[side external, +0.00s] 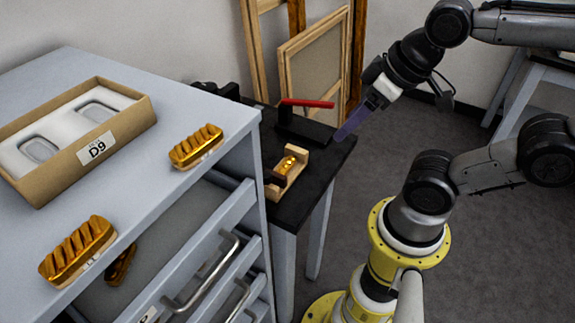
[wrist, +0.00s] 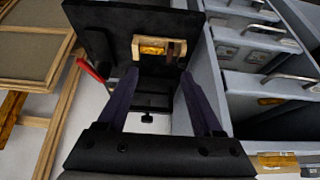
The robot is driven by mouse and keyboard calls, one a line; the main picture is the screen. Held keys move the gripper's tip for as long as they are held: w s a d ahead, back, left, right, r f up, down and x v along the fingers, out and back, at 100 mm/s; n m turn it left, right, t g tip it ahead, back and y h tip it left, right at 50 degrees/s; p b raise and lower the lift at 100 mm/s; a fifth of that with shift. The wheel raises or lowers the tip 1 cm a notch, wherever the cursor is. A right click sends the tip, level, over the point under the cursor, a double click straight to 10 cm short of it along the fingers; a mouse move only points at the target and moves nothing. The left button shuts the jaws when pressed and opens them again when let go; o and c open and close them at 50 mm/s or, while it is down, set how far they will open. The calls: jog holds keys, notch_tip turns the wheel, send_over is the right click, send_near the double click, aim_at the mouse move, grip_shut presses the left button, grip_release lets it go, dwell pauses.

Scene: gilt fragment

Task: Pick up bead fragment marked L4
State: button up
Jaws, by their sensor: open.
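Several gilt bead fragments show, and I cannot read L4 on any. One (side external: 78,250) lies at the front left of the grey cabinet top, with a white label too small to read. Another (side external: 196,145) lies near the cabinet's right edge, also labelled. A darker one (side external: 120,265) lies in the open drawer, partly hidden. A gold piece (side external: 289,165) sits in a wooden holder (side external: 296,175) on the black bench; it also shows in the wrist view (wrist: 154,47). My gripper (side external: 345,134) is open and empty above the bench's right side, apart from the holder.
A cardboard box (side external: 115,124) labelled D9, with a white recessed insert, stands on the cabinet. A black device with a red lever (side external: 308,103) stands on the bench behind the holder. Wooden frames (side external: 315,60) lean at the wall. Open drawers (side external: 190,270) project beside the bench.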

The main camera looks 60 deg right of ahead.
jog(key=n, duration=0.2)
jog(key=n+g, duration=0.6)
jog(key=n, duration=1)
send_over(287, 163)
jog(key=f, duration=1.3)
jog(key=shift+w+a+f, duration=0.1)
jog(key=shift+w+f, duration=0.1)
jog(key=shift+w, duration=0.05)
jog(key=shift+s+f, duration=0.2)
jog(key=shift+f, duration=2.45)
jog(key=shift+c, duration=0.3)
grip_shut()
